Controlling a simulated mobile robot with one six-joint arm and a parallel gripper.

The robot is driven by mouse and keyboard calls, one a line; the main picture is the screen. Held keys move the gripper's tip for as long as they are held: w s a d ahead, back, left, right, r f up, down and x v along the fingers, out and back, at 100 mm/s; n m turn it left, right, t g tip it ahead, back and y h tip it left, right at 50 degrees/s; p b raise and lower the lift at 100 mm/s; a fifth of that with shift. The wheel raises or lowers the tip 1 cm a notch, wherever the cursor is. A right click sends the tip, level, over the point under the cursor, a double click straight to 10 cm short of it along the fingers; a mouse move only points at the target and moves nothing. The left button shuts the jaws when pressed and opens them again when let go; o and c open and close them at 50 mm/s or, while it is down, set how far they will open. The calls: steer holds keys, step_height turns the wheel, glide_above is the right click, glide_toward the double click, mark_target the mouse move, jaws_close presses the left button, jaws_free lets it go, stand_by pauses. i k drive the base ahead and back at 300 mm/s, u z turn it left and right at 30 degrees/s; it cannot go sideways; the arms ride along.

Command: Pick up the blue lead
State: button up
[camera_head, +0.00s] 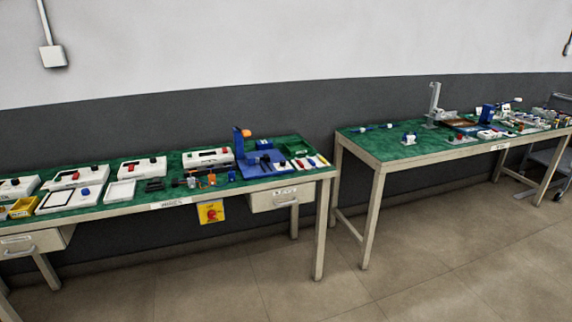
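I cannot single out the blue lead with certainty. A thin blue-and-white item (375,127) lies at the left end of the right table (372,156). Several slim pieces with coloured ends (311,162) lie at the right end of the left table (250,186); they are too small to tell apart. A blue stand with an orange top (240,147) rises beside a blue base (263,163) on the left table. My gripper is not in view.
White boxes (207,157) and a yellow bin (22,207) stand on the left table. A yellow panel with a red knob (211,212) hangs at its front. A gap separates the tables. The tiled floor (205,280) in front is clear. A grey chair (550,155) stands far right.

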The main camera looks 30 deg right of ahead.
mark_target(311, 162)
steer(key=u, duration=0.35)
steer(key=i, duration=1)
steer(key=u, duration=0.1)
steer(key=k, duration=0.9)
steer(key=z, duration=0.2)
steer(key=i, duration=0.3)
steer(key=u, duration=0.05)
